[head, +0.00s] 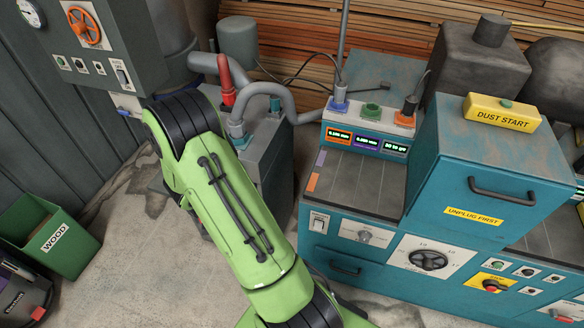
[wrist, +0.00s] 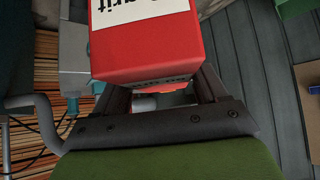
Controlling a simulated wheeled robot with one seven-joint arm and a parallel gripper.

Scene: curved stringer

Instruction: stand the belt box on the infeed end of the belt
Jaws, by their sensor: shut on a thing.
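The belt box (wrist: 145,38) is red with a white label reading "grit", and it fills the upper middle of the wrist view. My gripper (wrist: 162,88) is shut on it, one dark finger on each side. In the head view my green arm hides the gripper, and I cannot make out the box there. The belt (head: 356,186) is a dark grey strip on the teal sander. Its left, open end has a purple and an orange mark along the edge. Nothing stands on that part.
A teal hood (head: 490,165) with a handle covers the middle of the belt. A display panel (head: 368,143) with plugs and cables stands behind the open end. A grey hose (head: 275,95) curves near my arm. A green wood bin (head: 50,235) stands at left.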

